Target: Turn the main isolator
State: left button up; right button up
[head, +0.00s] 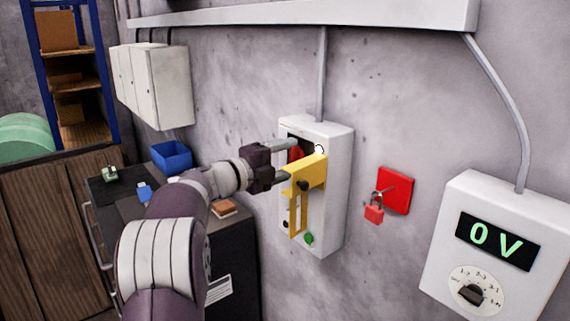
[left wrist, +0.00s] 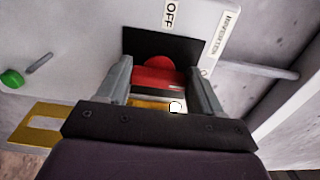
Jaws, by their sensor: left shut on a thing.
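The main isolator is a white wall box (head: 334,190) with a red handle (head: 295,153) in a dark recess. A yellow slotted plate (head: 311,174) sits across its front, just below and right of the handle. My left gripper (head: 287,160) reaches it from the left, its fingers above and below. In the left wrist view the fingers (left wrist: 160,78) stand on both sides of the red handle (left wrist: 158,74) and are shut on it. My right gripper is not in view.
A red padlock (head: 374,213) hangs at a red wall plate (head: 398,190) right of the box. A meter (head: 497,241) reads 0 V. A green button (head: 309,238) is low on the box. A blue bin (head: 172,157) stands on the dark cabinet at left.

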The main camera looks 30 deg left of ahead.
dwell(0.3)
pick_arm(q)
jog(key=o, duration=0.8)
jog(key=b+v, duration=0.2)
jog(key=v, duration=1)
jog(key=shift+s+b, duration=0.3)
jog(key=shift+a, duration=0.1)
